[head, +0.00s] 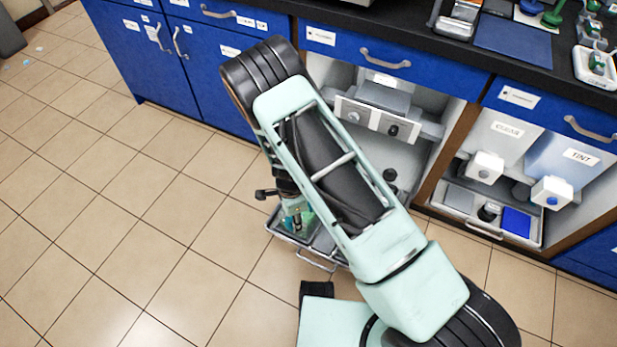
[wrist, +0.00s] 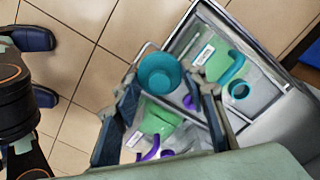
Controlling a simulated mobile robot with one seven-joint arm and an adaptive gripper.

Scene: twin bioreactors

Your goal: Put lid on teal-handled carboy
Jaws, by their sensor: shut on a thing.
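My gripper (wrist: 164,82) is shut on a round teal lid (wrist: 160,70), with one finger on each side. The lid looks like a shallow cup and hangs over the tray's left edge. To its right, the teal-handled carboy (wrist: 232,72) lies low in the tray, with a curved teal handle, a teal ring and a pale label. The lid is apart from that ring in the picture. In the head view, my arm hides most of the gripper and the lid.
The grey pulled-out tray (head: 318,262) sits low before the blue cabinets. A purple-handled container (wrist: 150,152) is in its nearer compartment, partly behind my fingers. Open bays (head: 515,135) stand at right. The tiled floor (head: 130,230) is clear at left.

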